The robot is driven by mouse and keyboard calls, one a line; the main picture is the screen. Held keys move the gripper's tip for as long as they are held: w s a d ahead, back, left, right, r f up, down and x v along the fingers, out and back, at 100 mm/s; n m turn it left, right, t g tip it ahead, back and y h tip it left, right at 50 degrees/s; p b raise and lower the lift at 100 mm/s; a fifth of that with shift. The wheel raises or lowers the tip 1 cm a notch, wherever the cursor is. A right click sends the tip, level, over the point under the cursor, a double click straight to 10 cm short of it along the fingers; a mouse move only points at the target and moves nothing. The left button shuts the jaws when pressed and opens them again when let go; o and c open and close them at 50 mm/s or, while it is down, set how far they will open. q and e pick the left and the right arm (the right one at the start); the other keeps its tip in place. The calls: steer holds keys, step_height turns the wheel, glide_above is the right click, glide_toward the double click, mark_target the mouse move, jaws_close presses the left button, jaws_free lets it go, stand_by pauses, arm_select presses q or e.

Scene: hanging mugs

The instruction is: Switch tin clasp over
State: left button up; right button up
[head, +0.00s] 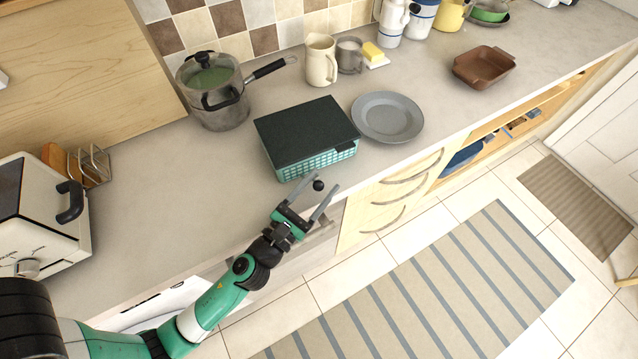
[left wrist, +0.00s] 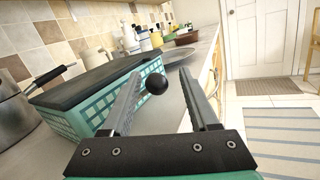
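The tin is a teal lattice-sided box (head: 310,160) with a flat dark lid (head: 305,130), closed, on the worktop near its front edge. It also shows at the left in the left wrist view (left wrist: 88,112). A small dark patch (head: 345,146) on the tin's front rim may be the clasp; its position is unclear. My left gripper (head: 321,182) is open, in front of the tin and apart from it. A small black ball (left wrist: 156,83) shows between its fingers; I cannot tell what it belongs to or whether they touch. My right gripper is not in view.
A grey plate (head: 387,117) lies right of the tin. A lidded pot (head: 212,95), cream jug (head: 321,60) and grey mug (head: 349,55) stand behind. A toaster (head: 40,215) is at the left. Drawers with curved handles lie below the worktop edge.

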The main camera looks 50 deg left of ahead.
arm_select(q)
steer(key=b+v, duration=0.5)
steer(key=v, duration=0.6)
steer(key=shift+s+d, duration=0.15)
steer(key=shift+s, duration=0.15)
